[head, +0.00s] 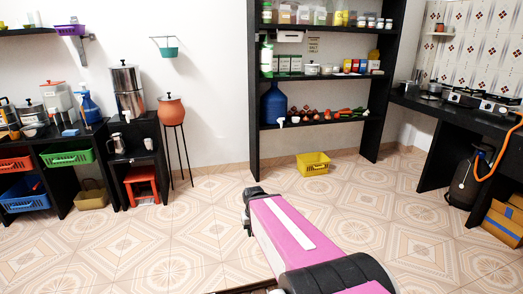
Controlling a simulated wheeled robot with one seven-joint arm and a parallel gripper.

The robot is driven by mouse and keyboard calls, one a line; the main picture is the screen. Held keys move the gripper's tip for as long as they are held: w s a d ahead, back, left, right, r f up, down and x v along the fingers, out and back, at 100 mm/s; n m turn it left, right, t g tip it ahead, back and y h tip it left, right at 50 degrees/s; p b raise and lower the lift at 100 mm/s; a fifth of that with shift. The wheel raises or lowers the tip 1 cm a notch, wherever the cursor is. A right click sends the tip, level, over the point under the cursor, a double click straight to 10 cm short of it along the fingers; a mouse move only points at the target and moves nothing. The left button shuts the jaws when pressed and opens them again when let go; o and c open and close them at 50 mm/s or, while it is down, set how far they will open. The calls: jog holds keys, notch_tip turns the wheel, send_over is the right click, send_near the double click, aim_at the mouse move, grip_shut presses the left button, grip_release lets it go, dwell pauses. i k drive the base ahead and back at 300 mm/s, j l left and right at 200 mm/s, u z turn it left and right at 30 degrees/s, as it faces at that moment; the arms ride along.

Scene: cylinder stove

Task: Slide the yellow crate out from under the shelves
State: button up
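The yellow crate (313,164) is a small open basket on the tiled floor. It sits beneath the tall black shelves (253,90), near their front, in the space between the two side panels. It looks empty, though its inside is only partly visible. My pink and black arm reaches forward over the floor from the bottom of the head view, well short of the crate. The far end of the arm is dark and points away from me. My gripper's fingers cannot be made out there.
Patterned floor tiles (190,245) lie clear between me and the shelves. On the left, black counters hold pots and baskets, with a red stool (142,184) below. A clay pot on a tall stand (171,112) stands by the wall. On the right are a stove counter and gas cylinder (467,177).

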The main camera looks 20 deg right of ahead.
aim_at(314, 166)
jog(key=i+l, duration=0.35)
jog(key=l, duration=0.2)
jog(key=i+l, duration=0.35)
jog(key=l, duration=0.15)
jog(key=i+l, duration=0.35)
jog(key=l, duration=0.2)
jog(key=i+l, duration=0.35)
jog(key=l, duration=0.15)
jog(key=i+l, duration=0.25)
jog(key=l, duration=0.2)
jog(key=i+l, duration=0.25)
jog(key=l, duration=0.15)
jog(key=i+l, duration=0.25)
jog(key=l, duration=0.2)
jog(key=i+l, duration=0.2)
jog(key=l, duration=0.25)
jog(key=i+l, duration=0.25)
jog(key=l, duration=0.15)
jog(key=i+l, duration=0.25)
jog(key=l, duration=0.2)
